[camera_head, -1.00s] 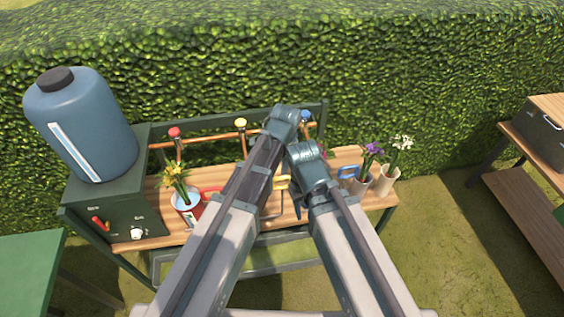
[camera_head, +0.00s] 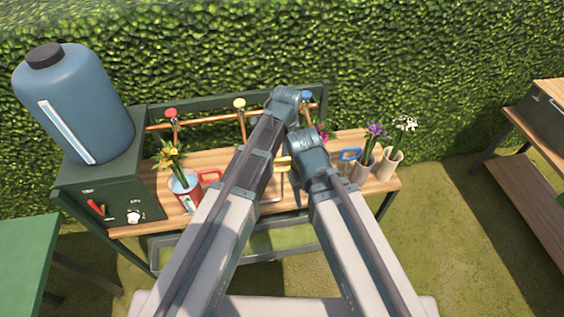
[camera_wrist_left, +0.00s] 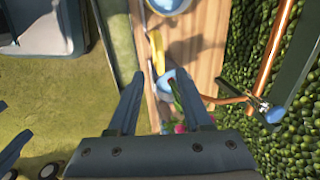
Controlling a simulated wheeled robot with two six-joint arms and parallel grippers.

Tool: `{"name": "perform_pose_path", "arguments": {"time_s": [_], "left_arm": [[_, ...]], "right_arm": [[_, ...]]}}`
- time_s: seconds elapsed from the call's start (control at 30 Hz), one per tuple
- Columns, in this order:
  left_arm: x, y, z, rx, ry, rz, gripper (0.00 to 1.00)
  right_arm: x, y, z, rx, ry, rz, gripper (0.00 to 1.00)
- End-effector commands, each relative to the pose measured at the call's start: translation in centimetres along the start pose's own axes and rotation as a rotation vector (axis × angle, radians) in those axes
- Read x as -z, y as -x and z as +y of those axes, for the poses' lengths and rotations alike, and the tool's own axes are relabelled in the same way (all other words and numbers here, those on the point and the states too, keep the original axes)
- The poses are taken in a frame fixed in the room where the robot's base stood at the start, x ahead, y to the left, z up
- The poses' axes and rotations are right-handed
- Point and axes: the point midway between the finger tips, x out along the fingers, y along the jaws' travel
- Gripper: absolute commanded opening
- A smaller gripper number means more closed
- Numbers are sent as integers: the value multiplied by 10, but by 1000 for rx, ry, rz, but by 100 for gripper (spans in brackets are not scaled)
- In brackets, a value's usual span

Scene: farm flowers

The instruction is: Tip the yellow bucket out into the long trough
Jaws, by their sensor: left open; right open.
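A yellow handle (camera_head: 283,160) shows between my arms over the bench; the bucket body is mostly hidden behind them. In the left wrist view a yellow handle (camera_wrist_left: 155,52) lies beyond and between my open fingers. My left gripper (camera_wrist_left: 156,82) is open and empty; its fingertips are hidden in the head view. My right gripper (camera_head: 298,190) hangs lower and nearer, and its jaw is largely hidden by its own wrist. A long shallow trough (camera_head: 270,243) runs low along the bench's front, partly covered by my arms.
A red-handled bucket (camera_head: 186,190) with yellow flowers stands left on the wooden bench (camera_head: 226,160). A blue handle (camera_head: 350,154) and cream pots (camera_head: 388,164) with flowers stand right. A blue tank (camera_head: 75,105), coloured knobs on a copper pipe (camera_head: 207,122) and a hedge are behind.

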Motion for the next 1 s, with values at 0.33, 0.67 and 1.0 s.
{"name": "perform_pose_path", "arguments": {"time_s": [0.33,0.67,1.0], "left_arm": [[0,-59,1,0,1,0,49],[0,-84,0,0,1,0,49],[0,-82,0,0,0,0,33]], "right_arm": [[3,-58,-6,0,-2,0,50],[5,-81,-8,0,-2,0,50],[5,-80,-8,0,-2,0,50]]}}
